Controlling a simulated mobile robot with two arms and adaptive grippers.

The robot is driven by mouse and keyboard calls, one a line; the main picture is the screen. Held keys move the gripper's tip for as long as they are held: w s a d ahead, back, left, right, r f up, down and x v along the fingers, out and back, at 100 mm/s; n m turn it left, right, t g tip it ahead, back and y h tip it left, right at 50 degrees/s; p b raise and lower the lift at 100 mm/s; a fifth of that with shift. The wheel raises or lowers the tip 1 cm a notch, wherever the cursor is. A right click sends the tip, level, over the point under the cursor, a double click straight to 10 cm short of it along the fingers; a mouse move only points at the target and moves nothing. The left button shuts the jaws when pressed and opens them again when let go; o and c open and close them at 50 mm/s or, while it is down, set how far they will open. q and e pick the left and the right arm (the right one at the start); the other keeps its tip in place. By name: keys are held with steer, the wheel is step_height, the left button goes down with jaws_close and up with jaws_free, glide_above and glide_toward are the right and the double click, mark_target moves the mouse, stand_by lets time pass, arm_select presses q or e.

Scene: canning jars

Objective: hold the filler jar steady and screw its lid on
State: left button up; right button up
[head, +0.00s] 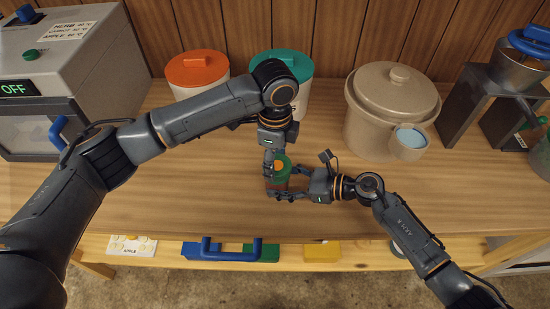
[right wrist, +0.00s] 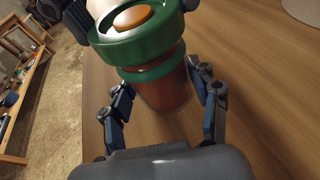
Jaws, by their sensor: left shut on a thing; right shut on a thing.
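The filler jar (right wrist: 165,98) has a reddish-brown body; in the head view a bit of its red side shows (head: 276,186). It stands upright near the table's front. A green lid (right wrist: 140,46) with an orange centre is at its top, with a reddish band between the lid and a lower green ring. The lid also shows in the head view (head: 285,160). My left gripper (head: 270,164) reaches down from behind, shut on the lid. My right gripper (head: 274,182) is shut around the jar body from the right; its fingers flank the jar in the wrist view (right wrist: 165,105). The threads are hidden.
An orange-lidded canister (head: 197,72) and a teal-lidded canister (head: 298,72) stand behind. A grey machine (head: 75,60) stands at the left. The table (head: 180,200) is clear around the jar.

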arm_select(q)
steer(key=m, duration=0.3)
steer(key=shift+w+d+r+m, duration=0.1)
steer(key=shift+r+m, duration=0.05)
steer(key=shift+m, duration=0.15)
arm_select(e)
steer(key=shift+d+f, duration=0.1)
steer(key=shift+f, duration=0.15)
arm_select(q)
steer(key=shift+m, duration=0.8)
steer(key=m, duration=0.5)
steer(key=shift+w+m, duration=0.1)
steer(key=shift+m, duration=0.3)
steer(key=o, duration=1.4)
arm_select(e)
steer(key=shift+s, duration=0.1)
arm_select(q)
step_height(320, 180, up, 12)
steer(key=shift+f, duration=0.1)
arm_select(e)
steer(key=shift+r, duration=0.25)
